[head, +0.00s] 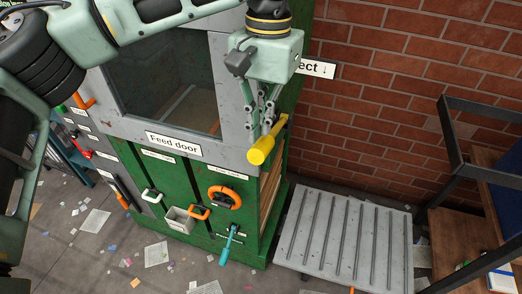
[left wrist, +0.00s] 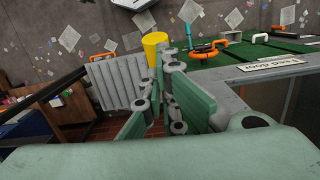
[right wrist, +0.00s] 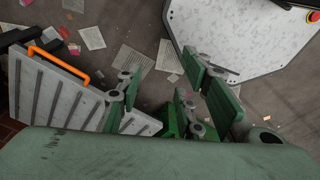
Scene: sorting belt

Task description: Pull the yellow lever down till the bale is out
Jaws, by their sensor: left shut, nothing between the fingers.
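The yellow lever (head: 268,143) sticks out from the right corner of the green baler (head: 185,190), its rounded end low and toward me. My left gripper (head: 262,125) is shut and empty, its fingertips right at the lever; I cannot tell if they touch. In the left wrist view the yellow end (left wrist: 155,48) shows just beyond the fingertips (left wrist: 163,75). A brown slatted surface (head: 270,185) shows in the baler's right side; I cannot tell if it is the bale. My right gripper (right wrist: 162,85) is open and empty, with no lever in its view.
A grey ribbed platform (head: 340,238) lies bare beside the baler's right side. An orange handwheel (head: 225,197) and a teal lever (head: 230,243) are on the baler's front. A dark-framed rack (head: 470,190) stands at right. Paper scraps litter the floor. A white-topped surface (right wrist: 235,35) is in the right wrist view.

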